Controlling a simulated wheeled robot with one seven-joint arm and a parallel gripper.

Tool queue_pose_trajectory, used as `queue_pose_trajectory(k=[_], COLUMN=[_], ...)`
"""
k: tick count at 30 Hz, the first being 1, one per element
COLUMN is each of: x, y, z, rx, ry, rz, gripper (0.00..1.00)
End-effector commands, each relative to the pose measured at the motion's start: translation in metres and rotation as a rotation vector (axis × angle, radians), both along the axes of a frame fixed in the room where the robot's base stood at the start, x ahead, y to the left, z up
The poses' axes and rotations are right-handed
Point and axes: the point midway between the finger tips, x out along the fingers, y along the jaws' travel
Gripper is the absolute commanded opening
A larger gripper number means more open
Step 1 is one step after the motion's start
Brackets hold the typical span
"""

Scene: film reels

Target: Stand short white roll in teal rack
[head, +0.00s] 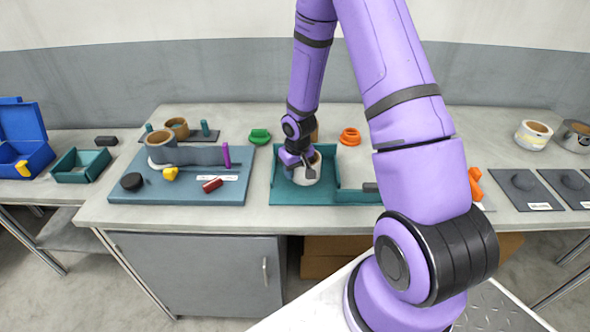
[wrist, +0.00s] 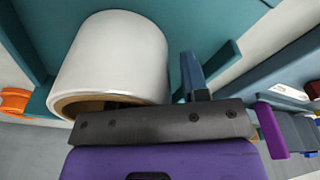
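The short white roll (head: 308,178) has a brown core and is in or just over the left part of the teal rack (head: 350,197). In the wrist view the roll (wrist: 115,55) fills the left half, over the rack's teal surface (wrist: 215,20). One finger of my gripper (wrist: 160,88) shows just right of the roll's wall, with a narrow gap visible. The other finger is hidden, perhaps inside the core. Whether the roll is gripped, or touches the rack floor, I cannot tell.
A blue-grey board (head: 135,195) with tape rolls and small tools lies left. A green piece (head: 259,136) and an orange ring (head: 350,136) sit behind the rack. Other rolls (head: 533,135) and dark mats (head: 525,190) are at right. My arm covers the rack's right end.

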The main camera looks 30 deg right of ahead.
Motion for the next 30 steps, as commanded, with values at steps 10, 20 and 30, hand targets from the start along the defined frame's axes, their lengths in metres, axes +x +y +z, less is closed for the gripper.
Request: queue_pose_trajectory(k=[10,20,30], x=[-0.001,-0.008,-0.013], y=[0.0,0.0,0.0], z=[0.02,0.076,0.116], rx=[0.0,0.0,0.0], ry=[-0.003,-0.005,-0.002], rz=[-0.002,-0.003,-0.002], gripper=[0.41,0.41,0.41])
